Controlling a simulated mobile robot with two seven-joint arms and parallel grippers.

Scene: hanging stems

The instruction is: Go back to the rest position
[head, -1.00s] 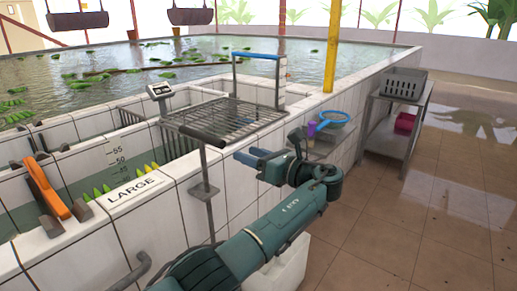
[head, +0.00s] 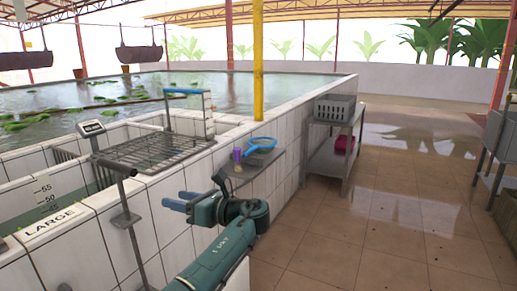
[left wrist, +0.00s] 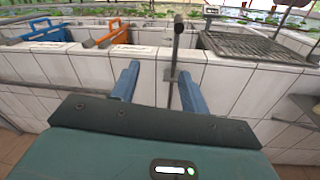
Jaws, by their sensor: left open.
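My left gripper (head: 180,203) is in the lower middle of the head view, in front of the white tiled tank wall. Its blue fingers are apart with nothing between them. The left wrist view shows the same two fingers (left wrist: 158,90) spread, facing the tiled wall (left wrist: 225,85). A grey post with a T-shaped top (head: 128,210) stands just left of the gripper in the head view. In the left wrist view this post (left wrist: 175,50) shows beyond the gap between the fingers. My right gripper is in neither view.
A wire rack (head: 155,150) lies on the tank's edge. A small shelf (head: 250,172) holds a blue-rimmed net (head: 262,145) and a purple cup (head: 237,155). A side table (head: 330,160) carries a grey basket (head: 335,108). The tiled floor (head: 385,230) at right is open.

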